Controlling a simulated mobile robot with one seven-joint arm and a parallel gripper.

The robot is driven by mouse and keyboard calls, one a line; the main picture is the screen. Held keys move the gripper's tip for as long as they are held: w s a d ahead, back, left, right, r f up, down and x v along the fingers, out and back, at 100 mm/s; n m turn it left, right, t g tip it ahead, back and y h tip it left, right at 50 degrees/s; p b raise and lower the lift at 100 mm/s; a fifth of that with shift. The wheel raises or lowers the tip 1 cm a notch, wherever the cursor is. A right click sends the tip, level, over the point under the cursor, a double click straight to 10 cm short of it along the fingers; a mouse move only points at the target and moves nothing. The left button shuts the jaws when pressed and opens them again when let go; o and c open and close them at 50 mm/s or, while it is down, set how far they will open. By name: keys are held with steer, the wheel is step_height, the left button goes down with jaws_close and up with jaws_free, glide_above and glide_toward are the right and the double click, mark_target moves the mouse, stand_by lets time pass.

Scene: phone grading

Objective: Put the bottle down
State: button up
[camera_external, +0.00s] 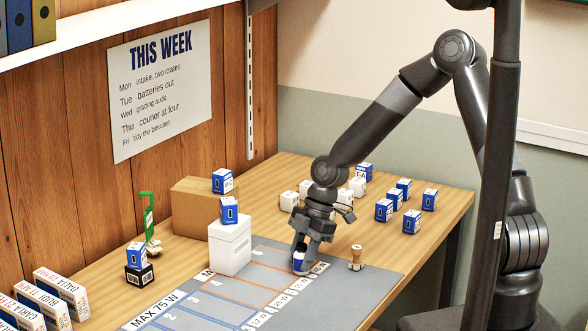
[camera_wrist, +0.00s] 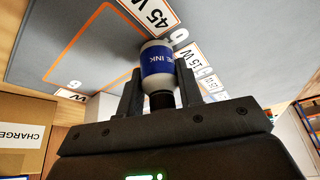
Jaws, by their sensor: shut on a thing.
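The bottle (camera_wrist: 157,62) is white with a blue label that reads "INK" and has a dark cap; in the external view its blue and white body (camera_external: 299,264) shows below my fingers. My gripper (camera_external: 306,247) is shut on it, with one finger on each side near the cap in the wrist view (camera_wrist: 159,88). The bottle's white base faces the grey mat (camera_external: 225,297), near the "45 W" label (camera_wrist: 150,14). The bottle looks about upright in the external view. I cannot tell whether its base touches the mat.
A white box (camera_external: 230,246) with a blue box (camera_external: 229,210) on top stands to the left, before a cardboard box (camera_external: 190,211). Several blue and white boxes stand behind, at right. The mat's front is clear.

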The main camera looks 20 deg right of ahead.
steer(key=o, duration=1)
steer(key=shift+c, duration=0.2)
steer(key=v, duration=1.2)
steer(key=shift+d+r, duration=0.1)
